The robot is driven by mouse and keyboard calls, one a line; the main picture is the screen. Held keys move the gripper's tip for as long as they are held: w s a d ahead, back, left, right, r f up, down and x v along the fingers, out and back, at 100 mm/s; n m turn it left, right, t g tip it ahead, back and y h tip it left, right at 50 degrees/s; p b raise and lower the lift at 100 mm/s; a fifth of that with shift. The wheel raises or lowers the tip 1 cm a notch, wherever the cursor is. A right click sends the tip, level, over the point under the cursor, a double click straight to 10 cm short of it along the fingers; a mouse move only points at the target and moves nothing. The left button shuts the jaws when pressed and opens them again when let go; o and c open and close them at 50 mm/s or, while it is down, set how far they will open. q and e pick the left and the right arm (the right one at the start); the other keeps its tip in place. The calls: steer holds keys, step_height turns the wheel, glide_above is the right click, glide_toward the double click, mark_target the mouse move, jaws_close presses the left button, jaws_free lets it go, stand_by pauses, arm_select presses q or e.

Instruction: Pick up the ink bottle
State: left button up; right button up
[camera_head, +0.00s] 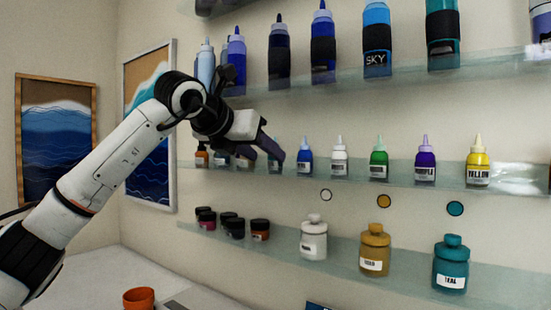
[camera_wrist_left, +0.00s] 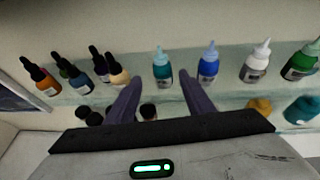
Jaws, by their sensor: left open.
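Small dropper bottles with black caps, which look like ink bottles, stand at the left of the middle shelf; in the left wrist view one is orange (camera_wrist_left: 40,78) and one pale yellow (camera_wrist_left: 117,72). Which one the task names I cannot tell. A teal bottle (camera_wrist_left: 162,69) with a pale nozzle stands between and beyond the fingertips of my left gripper (camera_wrist_left: 160,82). In the head view my left gripper (camera_head: 272,152) is at the middle shelf, open and empty, hiding part of that row. My right gripper is not seen.
Beside the gripper on the middle glass shelf (camera_head: 400,181) stand blue (camera_head: 305,160), white (camera_head: 339,160), green (camera_head: 379,161), purple and yellow bottles. Large bottles stand above; jars (camera_head: 313,243) stand below. An orange pot (camera_head: 139,298) is on the counter.

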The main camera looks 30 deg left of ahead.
mark_target(274, 160)
arm_select(q)
steer(key=x, duration=0.1)
steer(key=p+x, duration=0.1)
steer(key=x, duration=0.2)
steer(key=shift+w+d, duration=0.3)
steer(key=shift+w, duration=0.05)
steer(key=shift+w+f, duration=0.15)
steer(key=c, duration=1.1)
steer(key=shift+c, duration=0.2)
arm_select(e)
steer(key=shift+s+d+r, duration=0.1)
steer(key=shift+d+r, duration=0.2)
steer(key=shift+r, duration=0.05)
